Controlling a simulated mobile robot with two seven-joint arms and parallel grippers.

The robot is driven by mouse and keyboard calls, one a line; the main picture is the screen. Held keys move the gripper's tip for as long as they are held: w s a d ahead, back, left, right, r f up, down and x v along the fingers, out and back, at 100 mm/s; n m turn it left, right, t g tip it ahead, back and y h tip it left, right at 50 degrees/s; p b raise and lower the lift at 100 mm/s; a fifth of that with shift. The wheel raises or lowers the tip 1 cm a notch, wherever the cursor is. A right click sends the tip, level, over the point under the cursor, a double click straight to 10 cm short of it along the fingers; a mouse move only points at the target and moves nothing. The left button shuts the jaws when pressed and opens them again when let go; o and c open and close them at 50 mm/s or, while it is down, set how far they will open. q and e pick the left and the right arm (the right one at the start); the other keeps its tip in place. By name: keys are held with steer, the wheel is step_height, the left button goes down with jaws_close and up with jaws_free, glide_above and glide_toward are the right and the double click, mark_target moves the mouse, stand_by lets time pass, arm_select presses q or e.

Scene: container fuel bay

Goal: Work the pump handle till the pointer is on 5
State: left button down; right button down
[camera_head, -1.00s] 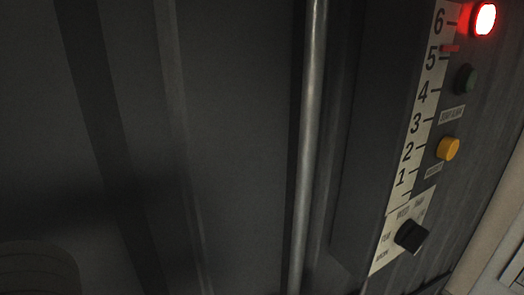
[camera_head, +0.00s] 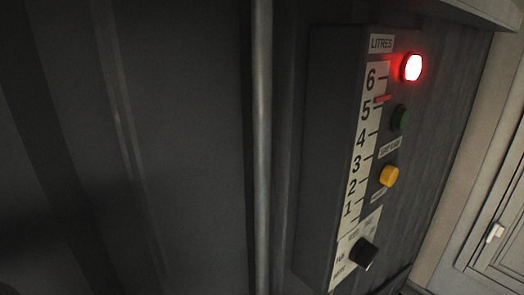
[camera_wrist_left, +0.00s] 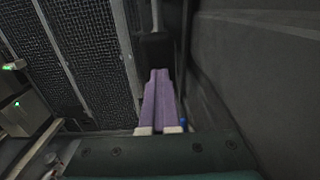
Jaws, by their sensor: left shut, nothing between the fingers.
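The litre scale (camera_head: 354,190) is a pale strip numbered 1 to 6 on a dark panel in the head view. Its red pointer (camera_head: 382,98) is beside the 5, seemingly slightly above that mark. My left gripper (camera_wrist_left: 159,73) shows in the left wrist view with its two purple fingers together, shut and empty. A dark upright shape stands beyond the fingertips; I cannot tell whether it is the pump handle. No pump handle can be made out in the head view. My right gripper is in neither view.
The panel carries a lit red lamp (camera_head: 412,67), an unlit green lamp (camera_head: 401,117), a yellow button (camera_head: 389,176) and a black knob (camera_head: 363,253). A vertical pipe (camera_head: 262,150) runs left of it. Dark mesh (camera_wrist_left: 85,60) is left of my left gripper.

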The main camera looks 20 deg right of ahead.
arm_select(q)
step_height(320, 180, down, 6)
steer(key=b, duration=0.4)
steer(key=shift+r, duration=0.1)
step_height(320, 180, up, 6)
steer(key=p, duration=0.6)
steer(key=shift+p, duration=0.3)
step_height(320, 180, down, 6)
steer(key=b, duration=0.4)
steer(key=shift+b, duration=0.3)
step_height(320, 180, up, 6)
steer(key=p, duration=0.6)
stand_by(0.3)
